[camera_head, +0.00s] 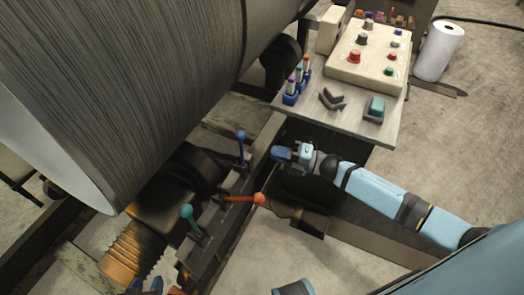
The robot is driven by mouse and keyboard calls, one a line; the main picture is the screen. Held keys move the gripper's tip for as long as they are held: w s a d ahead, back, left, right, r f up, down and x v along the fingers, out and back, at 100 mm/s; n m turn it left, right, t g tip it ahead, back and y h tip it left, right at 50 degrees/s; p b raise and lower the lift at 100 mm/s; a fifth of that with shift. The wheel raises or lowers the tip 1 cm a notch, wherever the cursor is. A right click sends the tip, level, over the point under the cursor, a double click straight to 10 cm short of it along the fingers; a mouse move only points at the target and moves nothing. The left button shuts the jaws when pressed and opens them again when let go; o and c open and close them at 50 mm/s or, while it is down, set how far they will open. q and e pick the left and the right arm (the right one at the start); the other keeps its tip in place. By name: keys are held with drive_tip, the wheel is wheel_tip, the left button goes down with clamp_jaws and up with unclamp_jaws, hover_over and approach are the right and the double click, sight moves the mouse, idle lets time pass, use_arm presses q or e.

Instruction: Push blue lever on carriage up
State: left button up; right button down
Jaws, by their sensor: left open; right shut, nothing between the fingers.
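The blue lever (241,136) stands on the dark carriage near the middle, with its round knob above a short shaft. An orange lever (259,198) lies nearly flat toward the right, and a teal lever (186,211) stands tilted further down the carriage (208,228). My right gripper (280,153) is shut and empty, a short way right of the blue knob and apart from it in the picture.
A large dark ribbed roll (130,80) fills the upper left. A grey table (345,115) at upper right holds a button box (370,55), markers in a blue holder (291,98) and a teal block (376,106). A white paper roll (438,50) stands beyond. Orange bellows (137,248) are lower left.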

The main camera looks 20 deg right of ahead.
use_arm(q)
drive_tip(key=shift+w+a+f, duration=0.1)
drive_tip(key=shift+w+a, duration=0.1)
drive_tip(key=shift+w, duration=0.2)
use_arm(e)
drive_tip(key=v, duration=0.5)
drive_tip(key=shift+d+r, duration=0.1)
drive_tip(key=shift+d, duration=0.15)
use_arm(q)
drive_tip(key=shift+s, duration=0.1)
use_arm(e)
drive_tip(key=shift+s+d, duration=0.1)
